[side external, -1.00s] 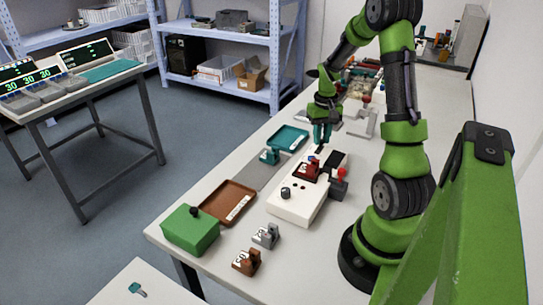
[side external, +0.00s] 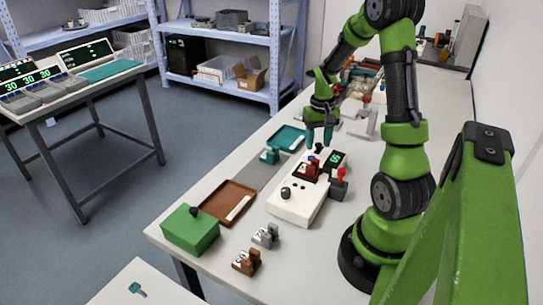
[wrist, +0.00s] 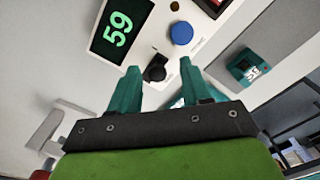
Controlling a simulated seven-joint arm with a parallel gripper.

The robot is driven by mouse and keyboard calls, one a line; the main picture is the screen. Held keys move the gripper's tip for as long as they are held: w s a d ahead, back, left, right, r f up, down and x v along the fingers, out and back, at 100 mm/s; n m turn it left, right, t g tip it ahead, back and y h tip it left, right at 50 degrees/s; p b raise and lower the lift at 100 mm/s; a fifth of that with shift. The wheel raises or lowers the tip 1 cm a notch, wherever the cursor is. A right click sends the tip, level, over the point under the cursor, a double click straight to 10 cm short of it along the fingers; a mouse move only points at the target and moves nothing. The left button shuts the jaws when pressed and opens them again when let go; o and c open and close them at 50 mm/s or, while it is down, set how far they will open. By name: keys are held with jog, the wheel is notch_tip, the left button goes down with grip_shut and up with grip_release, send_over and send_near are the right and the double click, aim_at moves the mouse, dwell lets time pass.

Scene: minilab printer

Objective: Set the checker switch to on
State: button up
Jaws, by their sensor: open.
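The checker is a white box (side external: 292,207) on the bench. Its display (side external: 336,159) is lit with green digits, and in the wrist view the display (wrist: 120,27) reads 59. A small black switch (wrist: 155,70) stands on the panel beside the display, close to a round blue button (wrist: 181,33). My gripper (wrist: 159,67) is open, with its teal fingertips on either side of the switch in the wrist view. In the side view my gripper (side external: 319,140) is over the far end of the checker. I cannot tell whether the fingers touch the switch.
A dark red part (side external: 308,171) sits on the checker, and a red-topped lever (side external: 340,178) stands at its right side. A teal tray (side external: 288,138), a brown tray (side external: 222,207) and a green box (side external: 190,232) lie to the left. Grey and brown blocks stand in front.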

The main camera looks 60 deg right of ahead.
aim_at(318, 144)
notch_tip(318, 144, up, 17)
dwell(0.5)
jog(key=s+a+r+n+t+y, duration=0.1)
jog(key=a+n+t, duration=0.4)
jog(key=a, duration=2.4)
jog(key=shift+s+a+r+t+y, duration=0.25)
jog(key=shift+s+a+t+y, duration=0.2)
jog(key=shift+t, duration=0.65)
